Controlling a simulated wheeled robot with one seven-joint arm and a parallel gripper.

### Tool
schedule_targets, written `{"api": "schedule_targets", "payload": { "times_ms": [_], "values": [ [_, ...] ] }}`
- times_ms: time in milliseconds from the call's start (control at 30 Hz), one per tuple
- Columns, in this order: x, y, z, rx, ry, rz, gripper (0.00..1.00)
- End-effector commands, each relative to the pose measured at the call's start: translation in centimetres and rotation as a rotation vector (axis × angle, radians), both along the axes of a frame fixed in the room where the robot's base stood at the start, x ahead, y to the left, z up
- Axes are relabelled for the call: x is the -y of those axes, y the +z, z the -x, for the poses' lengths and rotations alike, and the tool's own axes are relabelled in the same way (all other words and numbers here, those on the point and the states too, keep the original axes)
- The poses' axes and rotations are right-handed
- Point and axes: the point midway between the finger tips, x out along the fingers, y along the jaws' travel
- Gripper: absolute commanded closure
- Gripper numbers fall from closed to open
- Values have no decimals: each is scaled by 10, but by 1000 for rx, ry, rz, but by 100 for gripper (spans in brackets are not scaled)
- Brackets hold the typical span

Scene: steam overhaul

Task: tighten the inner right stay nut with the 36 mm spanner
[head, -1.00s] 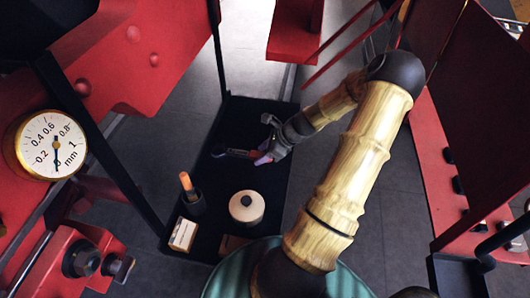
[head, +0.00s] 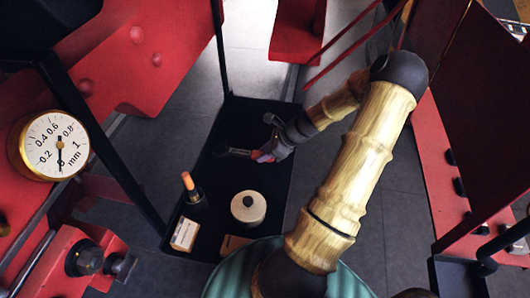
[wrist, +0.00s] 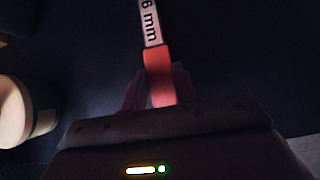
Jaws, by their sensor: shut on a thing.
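My gripper (head: 272,152) is over the black tray, shut on a spanner (head: 236,152). The spanner points left in the head view, with a dark end and a red part at my fingers. In the wrist view the red part (wrist: 157,72) sits between my fingers (wrist: 158,88), with a white label (wrist: 150,22) reading "6 mm" beyond; any digit before it is cut off. Several dark nuts run along the red plate at the right, one of them a black nut (head: 459,187). I cannot tell which is the inner right stay nut.
The black tray (head: 262,115) also holds a round pale-lidded pot (head: 248,207), a dark holder (head: 194,203) with an orange-tipped thing, and a small labelled box (head: 184,234). A dial gauge (head: 55,145) and red frames stand left. Thin black posts flank the tray.

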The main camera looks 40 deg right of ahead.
Motion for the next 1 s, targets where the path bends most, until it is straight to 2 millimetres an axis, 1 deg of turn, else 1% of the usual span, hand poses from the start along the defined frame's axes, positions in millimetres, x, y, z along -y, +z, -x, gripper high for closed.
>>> {"api": "schedule_targets", "payload": {
  "times_ms": [33, 100, 700, 1000],
  "values": [
    [0, 7, -1, 2, 2, 0, 100],
    [0, 14, -1, 2, 2, 0, 100],
    [0, 58, 0, 1, 1, -1, 100],
    [0, 58, 0, 1, 1, -1, 100]
  ]
}}
